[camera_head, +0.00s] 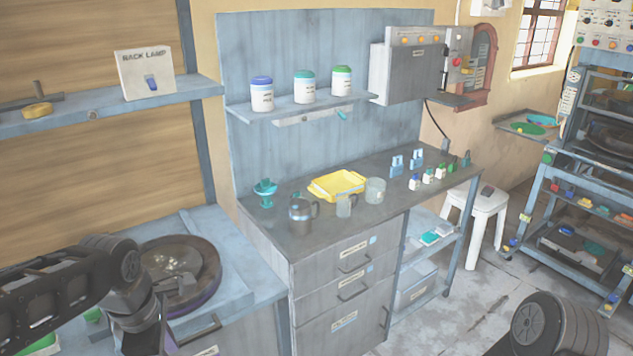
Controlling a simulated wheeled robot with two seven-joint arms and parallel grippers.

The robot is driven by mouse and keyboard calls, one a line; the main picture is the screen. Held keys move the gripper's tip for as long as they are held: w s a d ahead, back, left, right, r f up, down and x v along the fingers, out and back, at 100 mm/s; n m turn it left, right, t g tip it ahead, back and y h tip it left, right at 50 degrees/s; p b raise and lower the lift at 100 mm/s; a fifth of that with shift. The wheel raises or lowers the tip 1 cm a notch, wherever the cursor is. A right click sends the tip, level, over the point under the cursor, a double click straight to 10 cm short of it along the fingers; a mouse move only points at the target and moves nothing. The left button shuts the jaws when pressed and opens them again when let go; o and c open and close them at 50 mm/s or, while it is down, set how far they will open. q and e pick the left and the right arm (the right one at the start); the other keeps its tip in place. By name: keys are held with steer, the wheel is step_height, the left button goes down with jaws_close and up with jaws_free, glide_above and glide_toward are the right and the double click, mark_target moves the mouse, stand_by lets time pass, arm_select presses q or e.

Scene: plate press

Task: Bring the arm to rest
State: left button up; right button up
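My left arm (72,284) comes in from the left edge. It reaches over the near left counter, then bends down out of the bottom of the picture beside the round plate (180,272). Its gripper fingers are not visible. Part of my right arm (552,326) shows as a dark rounded joint at the bottom right, above the floor. Its gripper is outside the picture. I cannot see anything held by either arm.
A workbench (300,238) stands ahead with a yellow tray (338,185), a glass jug (303,214), cups and small bottles. A shelf (300,108) above holds three jars. A white stool (480,208) and a rack (590,225) stand at right. Floor between is open.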

arm_select(q)
steer(key=w+d+f+m+t+h, duration=0.1)
steer(key=w+d+f+m+t, duration=0.2)
steer(key=w+d+m, duration=0.3)
steer(key=w+d+f+m+h, duration=0.1)
steer(key=d+f+m, duration=0.2)
steer(key=f+m, duration=0.25)
steer(key=w+d+f+m+h, duration=0.1)
steer(key=w+d+f+m, duration=0.2)
steer(key=f, duration=0.4)
steer(key=s+d+f+m+g, duration=0.2)
steer(key=s+d+f, duration=0.2)
steer(key=s+f, duration=0.6)
steer(key=s+d+f+m+g, duration=0.2)
steer(key=s+d+f+m, duration=0.1)
steer(key=s+f, duration=0.8)
steer(key=shift+s+d+h, duration=0.4)
steer(key=shift+s+d, duration=0.05)
steer(key=shift+s, duration=0.05)
